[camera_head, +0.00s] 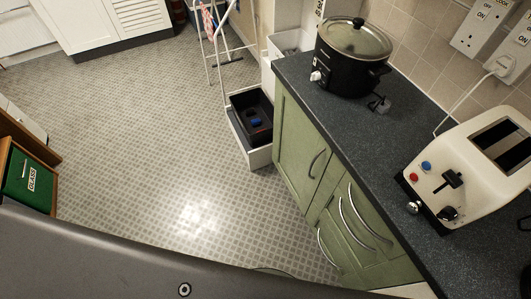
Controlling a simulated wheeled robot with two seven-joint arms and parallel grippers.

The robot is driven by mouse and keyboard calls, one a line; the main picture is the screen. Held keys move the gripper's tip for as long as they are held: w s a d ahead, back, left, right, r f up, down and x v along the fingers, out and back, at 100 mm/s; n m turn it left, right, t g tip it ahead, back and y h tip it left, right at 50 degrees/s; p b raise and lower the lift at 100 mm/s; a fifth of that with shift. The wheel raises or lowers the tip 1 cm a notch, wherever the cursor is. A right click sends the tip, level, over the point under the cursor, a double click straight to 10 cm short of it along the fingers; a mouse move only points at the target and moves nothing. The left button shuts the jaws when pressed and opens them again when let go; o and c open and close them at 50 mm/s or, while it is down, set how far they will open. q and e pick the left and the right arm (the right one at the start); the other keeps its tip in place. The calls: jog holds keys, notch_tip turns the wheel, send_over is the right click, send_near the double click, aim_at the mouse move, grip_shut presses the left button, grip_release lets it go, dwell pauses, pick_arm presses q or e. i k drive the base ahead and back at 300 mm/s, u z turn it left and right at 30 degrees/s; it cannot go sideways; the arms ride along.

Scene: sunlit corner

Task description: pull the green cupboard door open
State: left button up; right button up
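The green cupboard (292,138) stands under the dark worktop in the right half of the head view. Its left door looks shut and has a curved metal handle (318,163) near its right edge. To the right are more green fronts (345,228) with several curved metal handles, and these also look shut. The lower part of the cupboard is partly cut off by a grey part of my own body along the bottom. Neither of my grippers shows in this view.
A black slow cooker (350,72) and a cream toaster (470,170) stand on the worktop (375,135). An open white drawer or box (258,157) with a black tray sits left of the cupboard. The tiled floor (165,150) is clear.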

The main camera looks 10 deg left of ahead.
aim_at(301, 155)
jog(key=z, duration=1.05)
jog(key=i, duration=0.4)
jog(key=u, duration=0.55)
